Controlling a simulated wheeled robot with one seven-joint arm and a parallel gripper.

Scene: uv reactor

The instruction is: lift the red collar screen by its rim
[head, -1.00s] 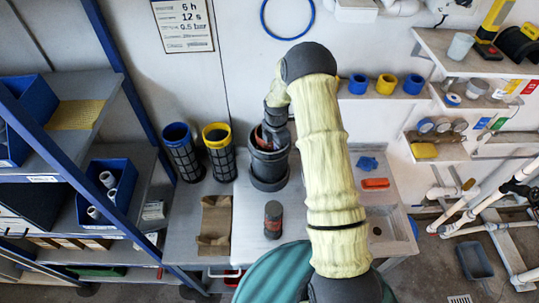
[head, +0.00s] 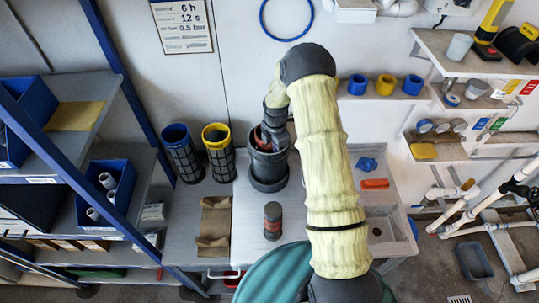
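A dark grey, pot-like vessel (head: 268,172) stands upright on the bench, left of my arm. My gripper (head: 270,137) points down at the vessel's mouth; its fingers are dark and small, and I cannot tell whether they are open or shut. A small reddish patch (head: 262,138) shows at the mouth beside my gripper; it may be the red collar, but the rest of the screen is hidden. A blue-collar screen (head: 184,158) and a yellow-collar screen (head: 220,158) stand side by side left of the vessel, apart from my gripper.
A dark cylinder with a reddish band (head: 273,220) stands on the bench in front of the vessel. A brown tray (head: 214,228) lies to its left. A blue part (head: 367,163) and an orange piece (head: 375,184) lie right of my arm. Blue-framed shelving (head: 122,118) bounds the left side.

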